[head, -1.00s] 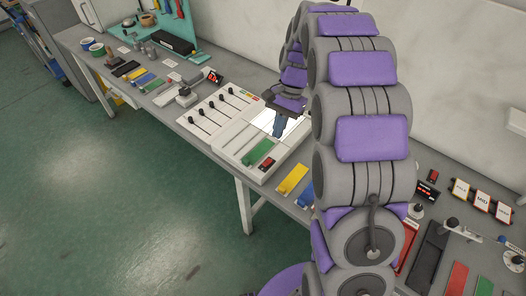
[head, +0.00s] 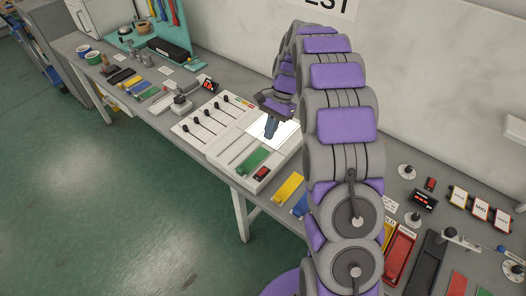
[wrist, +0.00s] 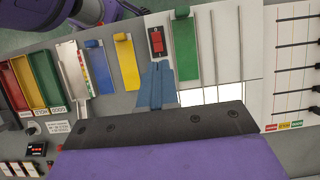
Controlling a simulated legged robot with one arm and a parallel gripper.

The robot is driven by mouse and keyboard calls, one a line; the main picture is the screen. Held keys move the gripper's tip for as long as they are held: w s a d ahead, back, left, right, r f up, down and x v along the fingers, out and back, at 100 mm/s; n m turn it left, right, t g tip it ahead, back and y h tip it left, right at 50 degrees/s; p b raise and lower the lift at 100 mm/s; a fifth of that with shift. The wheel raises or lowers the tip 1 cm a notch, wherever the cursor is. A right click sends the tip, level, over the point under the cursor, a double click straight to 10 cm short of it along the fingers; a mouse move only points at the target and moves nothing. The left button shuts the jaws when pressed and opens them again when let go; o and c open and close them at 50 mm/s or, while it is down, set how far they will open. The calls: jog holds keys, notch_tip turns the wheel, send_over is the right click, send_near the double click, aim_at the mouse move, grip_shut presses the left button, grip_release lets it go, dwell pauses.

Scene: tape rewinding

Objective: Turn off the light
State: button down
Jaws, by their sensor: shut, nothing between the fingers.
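A white control box (head: 218,150) on the bench carries a bright, lit white panel (head: 287,133), which also shows in the wrist view (wrist: 222,92). A red rocker switch in a black frame (head: 262,173) sits at the box's near end, beside a green bar (head: 251,161). In the wrist view the red switch (wrist: 157,42) lies just beyond my blue fingertips. My gripper (head: 270,130) is shut and empty. In the head view it points down over the lit panel. In the wrist view its fingertips (wrist: 157,66) appear between the yellow and green bars; their height above the box is unclear.
Black-knobbed sliders (head: 205,121) stand on the box's far side. Yellow (head: 288,188) and blue bars lie on the near bench. Coloured trays (wrist: 30,80) and a small display (wrist: 36,149) are at left in the wrist view. The floor left of the bench is clear.

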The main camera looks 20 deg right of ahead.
aim_at(257, 172)
jog(key=b+x, duration=0.3)
jog(key=x, duration=1)
jog(key=shift+s+a+f, duration=0.1)
jog(key=shift+a+f, duration=0.1)
jog(key=shift+a, duration=0.05)
jog(key=shift+s+a+f, duration=0.1)
jog(key=shift+a, duration=0.05)
jog(key=shift+w+d+p, duration=0.45)
jog(key=shift+d+p, duration=0.05)
jog(key=shift+w+d, duration=0.1)
jog(key=shift+d, duration=0.1)
